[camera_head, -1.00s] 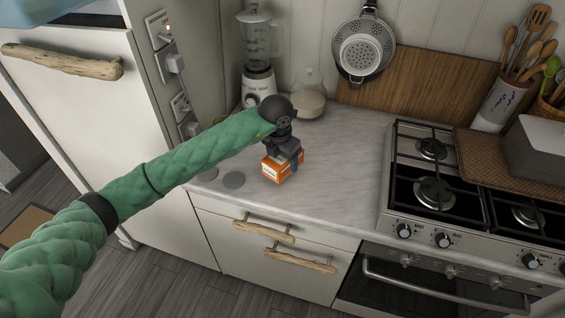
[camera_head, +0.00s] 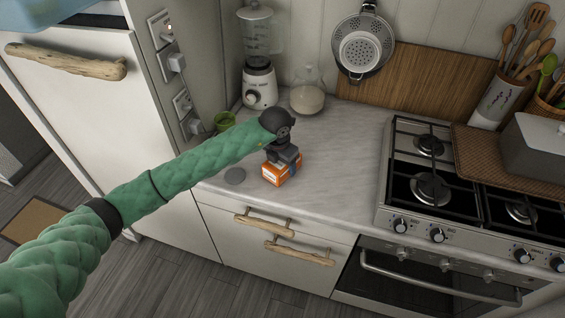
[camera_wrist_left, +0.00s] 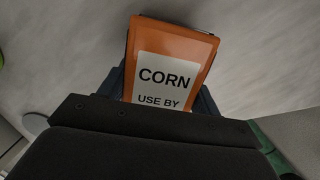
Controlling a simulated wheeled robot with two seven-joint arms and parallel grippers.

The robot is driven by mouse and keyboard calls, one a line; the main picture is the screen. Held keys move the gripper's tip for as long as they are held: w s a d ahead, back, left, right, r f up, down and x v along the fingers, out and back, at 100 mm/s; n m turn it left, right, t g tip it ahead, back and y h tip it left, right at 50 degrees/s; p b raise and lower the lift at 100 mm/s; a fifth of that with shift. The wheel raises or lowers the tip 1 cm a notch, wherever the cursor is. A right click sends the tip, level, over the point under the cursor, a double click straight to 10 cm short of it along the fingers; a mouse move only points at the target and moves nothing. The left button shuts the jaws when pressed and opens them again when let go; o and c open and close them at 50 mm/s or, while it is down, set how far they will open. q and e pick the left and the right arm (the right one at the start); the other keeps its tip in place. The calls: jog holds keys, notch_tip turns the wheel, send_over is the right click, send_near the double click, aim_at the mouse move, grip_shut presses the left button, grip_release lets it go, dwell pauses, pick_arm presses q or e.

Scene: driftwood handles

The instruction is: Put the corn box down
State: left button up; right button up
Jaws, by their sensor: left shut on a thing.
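The corn box (camera_head: 274,175) is a small orange box with a white label, at the front part of the grey counter (camera_head: 335,160). My left gripper (camera_head: 288,165) is shut on it from above. In the left wrist view the corn box (camera_wrist_left: 172,62) shows its orange top and the label "CORN USE BY", with dark fingers on both sides of it. The box is at or very close to the counter surface; I cannot tell if it touches. My right gripper is in neither view.
A blender (camera_head: 258,75), a glass flask (camera_head: 307,95) and a green cup (camera_head: 224,121) stand at the back of the counter. A grey disc (camera_head: 235,176) lies left of the box. The gas stove (camera_head: 432,185) is to the right. Counter between box and stove is clear.

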pick_arm(q)
jog(key=o, duration=1.2)
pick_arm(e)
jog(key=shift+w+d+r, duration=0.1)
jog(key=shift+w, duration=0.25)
pick_arm(q)
jog(key=shift+r, duration=0.1)
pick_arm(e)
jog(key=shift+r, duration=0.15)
